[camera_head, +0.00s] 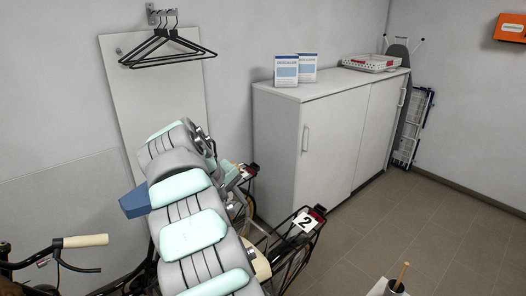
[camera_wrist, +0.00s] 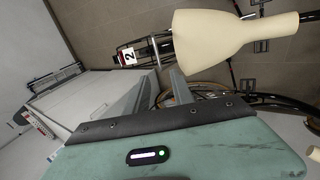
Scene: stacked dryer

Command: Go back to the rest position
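My gripper shows in the wrist view (camera_wrist: 160,84) as two grey fingers standing apart beyond the teal wrist housing. Nothing is seen between them but background. In the head view my jointed grey and pale teal arm rises from the bottom centre and bends near the hanging board. There the fingertips are hidden or too small to make out. A bicycle's cream saddle (camera_wrist: 235,32) is large in the wrist view, to the upper right of the fingers. I cannot tell how far it is from them.
The bicycle's handlebar grip (camera_head: 86,240) is left of my arm and its rear rack with number plate 2 (camera_head: 305,222) is right. A white cabinet (camera_head: 325,140) stands behind. Black hangers (camera_head: 167,50) hang on the wall. The tiled floor (camera_head: 430,225) at right is mostly clear.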

